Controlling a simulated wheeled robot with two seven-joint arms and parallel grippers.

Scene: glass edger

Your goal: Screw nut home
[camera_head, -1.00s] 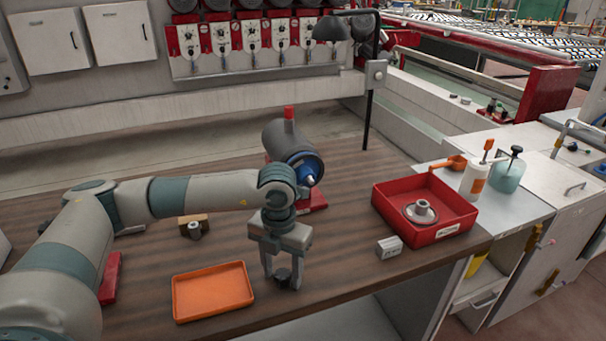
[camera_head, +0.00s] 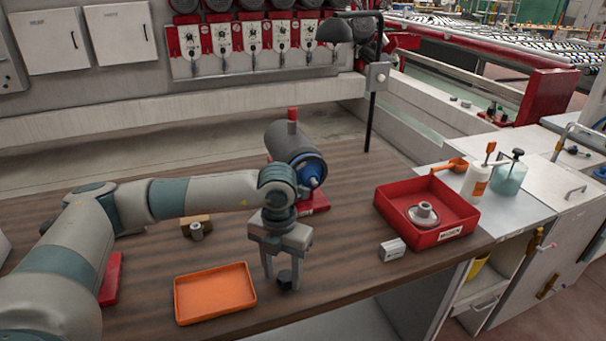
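My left gripper (camera_head: 282,274) points down over the wooden bench, just right of the orange tray. A small dark piece (camera_head: 285,276), which looks like the nut, sits between its fingertips, and the fingers appear closed on it. Behind the gripper stands a grey cylindrical spindle unit (camera_head: 287,142) with a blue front face (camera_head: 311,168) and a short light shaft tip (camera_head: 315,183). My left forearm passes in front of its lower left part. The gripper and the nut are in front of the spindle and apart from it. My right gripper is not in view.
An empty orange tray (camera_head: 214,293) lies at the bench front. A red bin (camera_head: 458,213) at right holds a round metal flange (camera_head: 423,214). A small white box (camera_head: 392,249) lies beside it. A black lamp post (camera_head: 370,120) stands behind.

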